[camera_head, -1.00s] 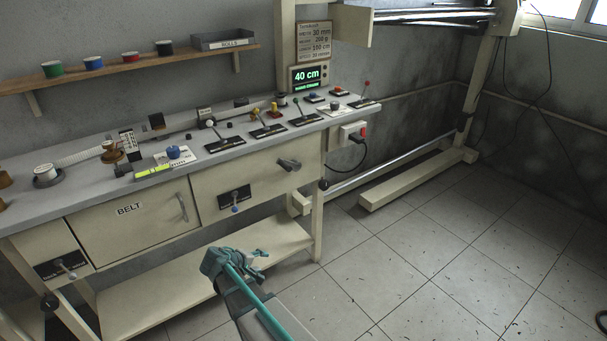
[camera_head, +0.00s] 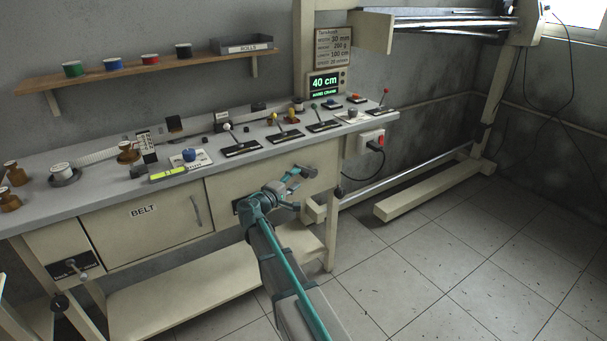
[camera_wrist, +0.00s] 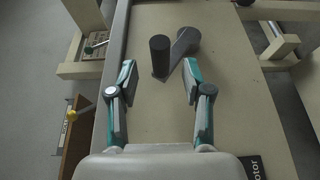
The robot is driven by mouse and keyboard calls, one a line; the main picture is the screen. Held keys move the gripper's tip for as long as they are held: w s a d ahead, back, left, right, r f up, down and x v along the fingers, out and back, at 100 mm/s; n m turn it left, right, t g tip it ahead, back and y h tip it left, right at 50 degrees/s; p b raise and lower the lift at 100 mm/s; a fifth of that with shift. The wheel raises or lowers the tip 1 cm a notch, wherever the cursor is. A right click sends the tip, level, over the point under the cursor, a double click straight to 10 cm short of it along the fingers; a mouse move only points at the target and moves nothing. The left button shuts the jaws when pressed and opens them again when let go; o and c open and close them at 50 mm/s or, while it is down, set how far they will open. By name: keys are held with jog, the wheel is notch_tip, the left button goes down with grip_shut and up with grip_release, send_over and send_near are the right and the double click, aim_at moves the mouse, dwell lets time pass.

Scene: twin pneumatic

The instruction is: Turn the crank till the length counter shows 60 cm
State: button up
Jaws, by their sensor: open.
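The length counter (camera_head: 325,84) reads 40 cm in green, with a smaller line beneath. The crank shows in the wrist view as a dark grey arm (camera_wrist: 187,42) with an upright round handle (camera_wrist: 160,52), on the beige cabinet front. My gripper (camera_wrist: 159,72) is open, its teal and grey fingers apart, with the handle ahead between their tips. I see no finger contact with the handle. In the head view my gripper (camera_head: 298,180) is in front of the cabinet's right panel and largely hides the crank.
The bench top (camera_head: 110,175) carries several levers and knobs. The belt door (camera_head: 150,228) is left of my gripper. A lower shelf (camera_head: 180,285) is below. The floor at right is clear.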

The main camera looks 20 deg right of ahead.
aim_at(301, 175)
jog(key=shift+x, duration=2.8)
grip_shut()
